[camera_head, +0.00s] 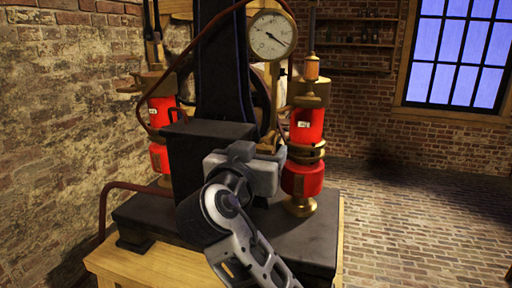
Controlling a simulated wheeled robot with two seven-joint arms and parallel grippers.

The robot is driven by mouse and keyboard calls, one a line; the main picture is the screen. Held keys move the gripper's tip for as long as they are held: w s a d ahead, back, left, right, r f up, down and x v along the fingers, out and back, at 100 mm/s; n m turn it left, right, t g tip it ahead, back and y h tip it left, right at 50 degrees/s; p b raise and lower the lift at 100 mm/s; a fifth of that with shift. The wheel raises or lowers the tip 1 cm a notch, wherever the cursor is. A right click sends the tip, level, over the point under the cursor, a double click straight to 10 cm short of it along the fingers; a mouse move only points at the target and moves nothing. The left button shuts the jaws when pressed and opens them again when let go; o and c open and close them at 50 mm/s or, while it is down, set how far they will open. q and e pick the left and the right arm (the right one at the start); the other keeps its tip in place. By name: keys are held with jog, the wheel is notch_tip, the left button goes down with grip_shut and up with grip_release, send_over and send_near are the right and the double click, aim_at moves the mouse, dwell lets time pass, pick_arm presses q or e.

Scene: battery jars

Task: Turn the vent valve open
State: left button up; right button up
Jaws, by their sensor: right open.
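My right gripper (275,150) is in front of the middle of the apparatus, on an arm that comes in from the bottom. It is open, with its fingers small and partly hidden by its own grey body. A small brass fitting (268,138) shows right beside the fingertips. I cannot tell whether it is the vent valve or whether the fingers touch it. A round white pressure gauge (270,35) with a brass rim stands above. My left gripper is not in view.
A red jar with brass fittings (307,125) stands close to the right of my gripper, and another red jar (162,110) stands at the left. They are on a dark base (310,238) over a wooden table (150,268). A dark red hose (125,187) curves at the left. The floor at right is open.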

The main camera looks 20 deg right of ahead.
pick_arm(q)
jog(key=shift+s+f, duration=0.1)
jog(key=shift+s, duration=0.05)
pick_arm(e)
jog(key=shift+c, duration=0.6)
jog(key=c, duration=0.9)
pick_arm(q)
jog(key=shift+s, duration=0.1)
